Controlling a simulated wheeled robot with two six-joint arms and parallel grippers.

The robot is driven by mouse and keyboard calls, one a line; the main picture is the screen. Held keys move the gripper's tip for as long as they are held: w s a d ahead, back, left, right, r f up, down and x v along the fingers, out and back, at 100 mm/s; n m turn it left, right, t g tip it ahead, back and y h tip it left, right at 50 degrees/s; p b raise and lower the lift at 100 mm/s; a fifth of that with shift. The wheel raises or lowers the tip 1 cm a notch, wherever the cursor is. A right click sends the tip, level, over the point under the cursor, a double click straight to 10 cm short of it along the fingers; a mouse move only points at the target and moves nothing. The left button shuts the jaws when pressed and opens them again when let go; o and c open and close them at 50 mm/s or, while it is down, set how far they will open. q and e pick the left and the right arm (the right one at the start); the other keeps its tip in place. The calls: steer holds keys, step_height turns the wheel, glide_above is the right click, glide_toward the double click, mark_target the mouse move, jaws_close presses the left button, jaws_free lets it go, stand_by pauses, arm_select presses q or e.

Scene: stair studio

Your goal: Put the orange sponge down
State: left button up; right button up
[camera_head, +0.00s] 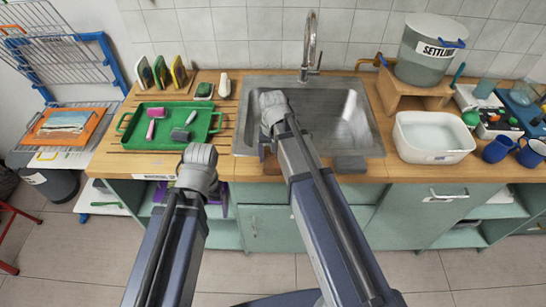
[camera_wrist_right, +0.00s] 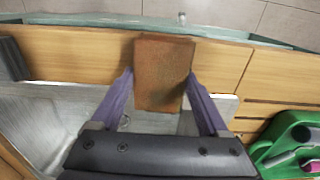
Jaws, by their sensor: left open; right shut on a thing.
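The orange sponge (camera_wrist_right: 165,72), a brownish-orange block, is between the two purple fingers of my right gripper (camera_wrist_right: 163,100) in the right wrist view. The gripper is shut on it. The sponge is over the strip of wooden counter (camera_wrist_right: 85,55) at the sink's front edge; I cannot tell whether it touches the wood. In the head view my right arm mostly hides the sponge and gripper near the sink's front left corner. My left gripper (camera_head: 216,197) is open, in front of the counter's front edge and below the green tray.
The steel sink (camera_head: 345,115) lies behind the right gripper. A dark grey block (camera_head: 350,164) sits on its front edge. The green tray (camera_head: 128,125) with a pink brush (camera_head: 154,122) is to the left. A white basin (camera_head: 432,151) stands right of the sink.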

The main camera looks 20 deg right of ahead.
mark_target(273, 157)
steer(key=shift+f+b, duration=0.4)
steer(key=shift+f, duration=0.05)
steer(key=o, duration=1.1)
steer(key=shift+c, duration=0.2)
steer(key=shift+r, duration=0.2)
step_height(273, 157, up, 13)
steer(key=p, duration=1.3)
steer(key=shift+f, duration=0.2)
steer(key=shift+f, duration=0.15)
step_height(273, 157, down, 12)
steer(key=b, duration=1.2)
steer(key=shift+f+b, duration=0.15)
steer(key=shift+b, duration=0.15)
